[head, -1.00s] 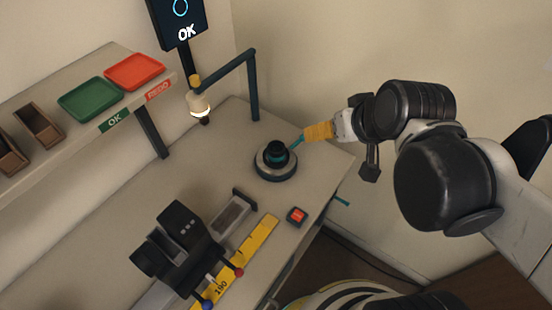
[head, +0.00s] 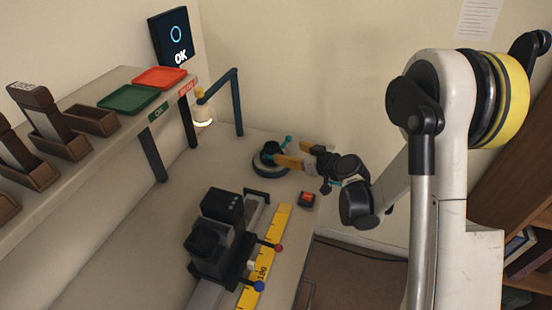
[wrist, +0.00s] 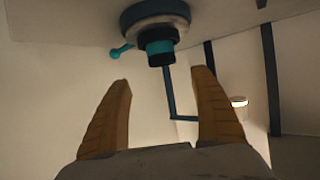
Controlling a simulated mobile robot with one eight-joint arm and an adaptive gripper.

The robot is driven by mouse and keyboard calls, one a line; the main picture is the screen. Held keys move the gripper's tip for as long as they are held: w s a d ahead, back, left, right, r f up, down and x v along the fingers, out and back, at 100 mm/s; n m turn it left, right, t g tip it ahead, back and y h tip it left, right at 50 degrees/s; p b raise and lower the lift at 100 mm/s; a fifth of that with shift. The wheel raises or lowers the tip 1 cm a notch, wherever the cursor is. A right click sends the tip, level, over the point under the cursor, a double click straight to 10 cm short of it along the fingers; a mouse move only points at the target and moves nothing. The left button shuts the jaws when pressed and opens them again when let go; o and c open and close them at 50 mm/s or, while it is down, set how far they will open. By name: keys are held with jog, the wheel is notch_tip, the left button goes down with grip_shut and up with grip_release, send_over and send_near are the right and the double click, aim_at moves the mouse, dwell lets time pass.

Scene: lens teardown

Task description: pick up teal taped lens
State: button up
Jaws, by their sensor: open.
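The teal taped lens (head: 269,150) is a short black cylinder with a teal band. It stands upright on a round grey and black stand (head: 268,171) on the bench. In the wrist view, which is upside down, the lens (wrist: 159,47) is near the top centre. My gripper (head: 283,153) comes from the right, its yellow fingers close to the lens. In the wrist view my gripper (wrist: 164,76) is open and empty, with the lens just beyond the fingertips and roughly centred between them. Whether a finger touches the lens is not clear.
A teal-knobbed lever (wrist: 121,50) sticks out beside the stand. A lamp (head: 203,112) hangs from a teal post behind it. A red button box (head: 306,199), a yellow ruler (head: 265,262) and a black device (head: 215,235) stand nearer. Green (head: 130,98) and red (head: 160,77) trays sit on the shelf.

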aim_at(274, 148)
jog(key=b+x, duration=0.1)
jog(key=x, duration=0.4)
jog(key=shift+w+a+f+b, duration=0.1)
jog(key=shift+w+f+b, duration=0.15)
jog(key=shift+b, duration=0.1)
jog(key=b+x, duration=0.1)
jog(key=x, duration=0.1)
jog(key=b+x, duration=0.1)
jog(key=x, duration=0.2)
jog(key=shift+a+b, duration=0.35)
jog(key=shift+c, duration=0.2)
jog(key=c, duration=1.4)
jog(key=shift+r, duration=0.1)
notch_tip(274, 148, up, 4)
jog(key=p, duration=0.2)
jog(key=shift+r+p, duration=0.1)
jog(key=shift+p, duration=0.3)
jog(key=d+r+p, duration=0.1)
jog(key=d+r, duration=0.1)
jog(key=d, duration=0.2)
jog(key=d+r+p, duration=0.1)
jog(key=d+r, duration=0.1)
jog(key=d, duration=0.1)
jog(key=w+d+r+p, duration=0.1)
jog(key=d+r+p, duration=0.1)
jog(key=d, duration=0.2)
jog(key=shift+d+r, duration=0.35)
jog(key=shift+r, duration=0.05)
